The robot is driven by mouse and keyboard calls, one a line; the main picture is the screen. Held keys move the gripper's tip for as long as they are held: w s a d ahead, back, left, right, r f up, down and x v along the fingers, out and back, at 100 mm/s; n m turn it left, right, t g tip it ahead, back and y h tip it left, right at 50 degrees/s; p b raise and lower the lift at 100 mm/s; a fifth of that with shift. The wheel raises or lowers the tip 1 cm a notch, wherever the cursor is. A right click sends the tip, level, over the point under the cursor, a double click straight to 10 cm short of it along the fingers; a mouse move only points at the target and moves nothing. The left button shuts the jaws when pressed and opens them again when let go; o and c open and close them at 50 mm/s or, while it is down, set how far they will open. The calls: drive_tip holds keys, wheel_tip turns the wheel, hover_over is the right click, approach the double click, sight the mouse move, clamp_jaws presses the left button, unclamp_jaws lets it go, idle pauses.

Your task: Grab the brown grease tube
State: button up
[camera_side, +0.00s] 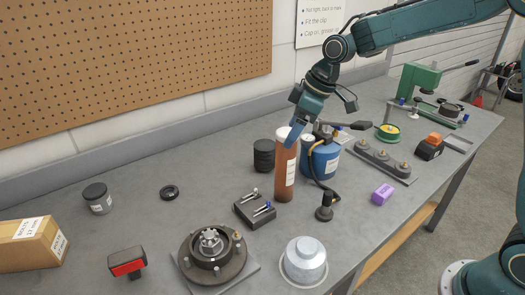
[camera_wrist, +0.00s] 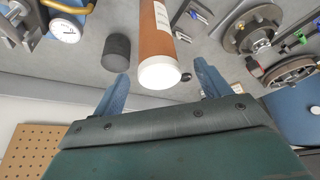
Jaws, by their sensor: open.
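The brown grease tube (camera_side: 285,170) stands upright on the grey bench, with a white cap and a white label. In the wrist view the tube (camera_wrist: 155,35) shows its white cap towards me, between and just ahead of my two blue fingers. My gripper (camera_side: 298,132) is at the tube's top in the side view. In the wrist view my gripper (camera_wrist: 163,85) is open, with a finger on either side of the cap and gaps between. I cannot tell whether a finger touches the tube.
A blue canister (camera_side: 322,160) with a hose stands close to the tube's right, and a black cylinder (camera_side: 264,156) to its left. A black block with small pins (camera_side: 254,209) and a hub (camera_side: 212,250) lie in front. The bench's left middle is fairly clear.

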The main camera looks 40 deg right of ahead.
sight(285, 167)
drive_tip(key=shift+w+a+f, duration=0.15)
drive_tip(key=shift+w+f, duration=0.05)
drive_tip(key=shift+f, duration=0.35)
drive_tip(key=shift+f, duration=0.1)
drive_tip(key=x, duration=0.5)
drive_tip(key=shift+c, duration=0.3)
drive_tip(key=shift+w, duration=0.1)
clamp_jaws()
